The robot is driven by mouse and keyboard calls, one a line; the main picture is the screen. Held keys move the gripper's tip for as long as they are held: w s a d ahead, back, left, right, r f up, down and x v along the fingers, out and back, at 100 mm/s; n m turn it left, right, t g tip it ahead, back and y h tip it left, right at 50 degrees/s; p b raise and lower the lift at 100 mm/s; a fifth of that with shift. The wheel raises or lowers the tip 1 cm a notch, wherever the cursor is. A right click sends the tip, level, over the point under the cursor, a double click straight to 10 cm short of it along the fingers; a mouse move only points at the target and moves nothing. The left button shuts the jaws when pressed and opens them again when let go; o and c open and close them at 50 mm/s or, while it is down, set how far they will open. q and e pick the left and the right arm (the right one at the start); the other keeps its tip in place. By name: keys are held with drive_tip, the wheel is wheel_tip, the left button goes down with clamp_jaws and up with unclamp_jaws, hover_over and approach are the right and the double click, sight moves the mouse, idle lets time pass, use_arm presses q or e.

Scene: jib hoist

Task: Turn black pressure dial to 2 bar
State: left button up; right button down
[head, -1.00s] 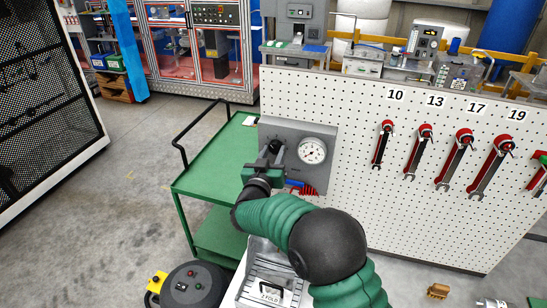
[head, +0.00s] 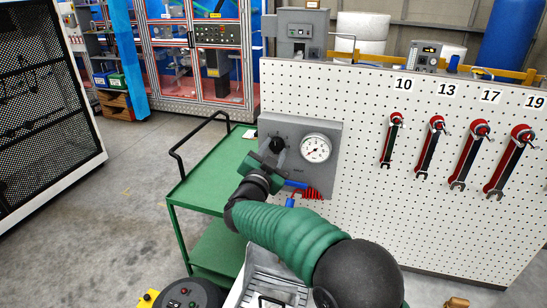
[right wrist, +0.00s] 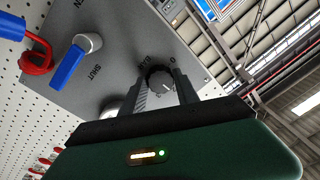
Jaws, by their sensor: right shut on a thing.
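The black pressure dial (head: 278,144) is a round knob on the grey panel (head: 328,182), just left of a round white gauge (head: 315,149). In the right wrist view the dial (right wrist: 160,78) sits between the two fingers of my right gripper (right wrist: 163,88), which is shut on it. In the head view the gripper (head: 270,160) reaches the dial from below and covers its lower part. The gauge needle is too small to read. A blue lever (right wrist: 68,66) stands beside the word SHUT. My left gripper is not in view.
A white pegboard (head: 360,215) carries the panel and several red-handled wrenches (head: 433,140). A red coiled hose (head: 312,193) hangs below the gauge. A green cart (head: 212,170) stands left of the panel. Open floor (head: 130,200) lies farther left.

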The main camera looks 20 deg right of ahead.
drive_tip(key=shift+f, duration=0.1)
idle(0.4)
drive_tip(key=c, duration=0.9)
unclamp_jaws()
drive_tip(key=b+v, duration=0.4)
drive_tip(key=v, duration=1.3)
drive_tip(key=shift+w+a, duration=0.1)
drive_tip(key=shift+w, duration=0.1)
